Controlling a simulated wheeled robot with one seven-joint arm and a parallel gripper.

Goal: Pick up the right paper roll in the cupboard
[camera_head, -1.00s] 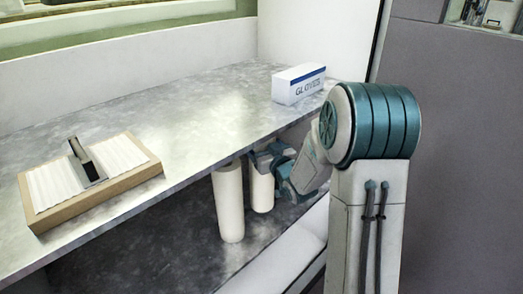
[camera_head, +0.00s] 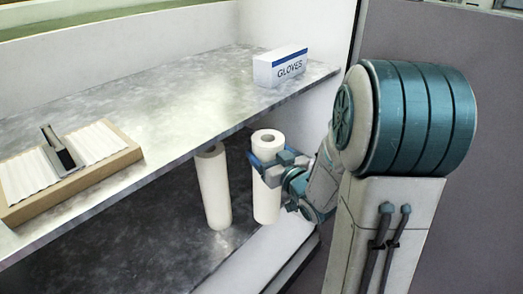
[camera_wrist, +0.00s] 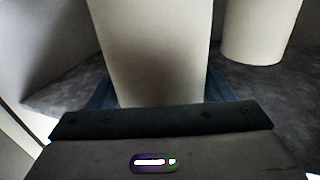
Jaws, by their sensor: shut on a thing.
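Two white paper rolls stand upright in the head view below the metal shelf. The right paper roll (camera_head: 266,203) is in my gripper (camera_head: 265,165), which is shut around its upper part. Its top end with the core hole shows in front of the shelf edge. The left paper roll (camera_head: 214,190) stands beside it, apart from it, its top close to the shelf's edge. In the wrist view the right roll (camera_wrist: 155,50) fills the middle between my fingers, and the left roll (camera_wrist: 255,30) stands at the upper right. I cannot tell whether the held roll's bottom is clear of the cupboard floor.
The upper shelf (camera_head: 200,105) overhangs the cupboard floor (camera_head: 150,235). On it are a gloves box (camera_head: 280,67) at the right and a wooden tray (camera_head: 110,172) with a dark-handled tool at the left. A white wall (camera_head: 320,30) stands at the right side.

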